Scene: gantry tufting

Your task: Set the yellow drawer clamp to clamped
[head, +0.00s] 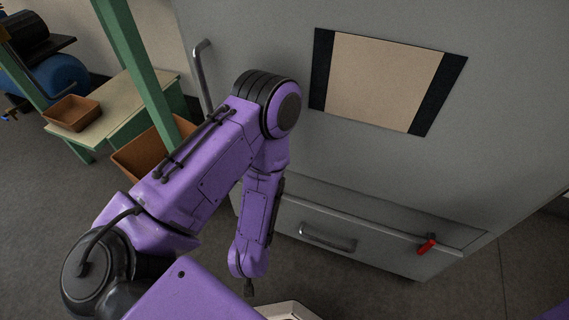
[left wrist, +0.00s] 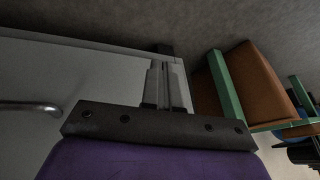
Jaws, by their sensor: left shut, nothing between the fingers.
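I see no yellow clamp in either view; my left arm covers the left end of the drawer in the head view. The grey drawer (head: 375,240) is in the lower cabinet front, with a metal handle (head: 328,240). A red lever (head: 427,246) sits near the drawer's right end. My left gripper (head: 248,288) points down in front of the cabinet, left of the handle. In the left wrist view its fingers (left wrist: 166,64) are together and empty, over the end of the grey front. A metal handle (left wrist: 30,107) shows at left there. My right gripper is not in view.
The grey cabinet (head: 400,170) has a tan panel (head: 385,80) with dark side strips. Left of it stand a green frame (head: 135,60), a bench with a brown bin (head: 72,113), and another brown bin (head: 135,160). Open floor (head: 50,210) lies at left.

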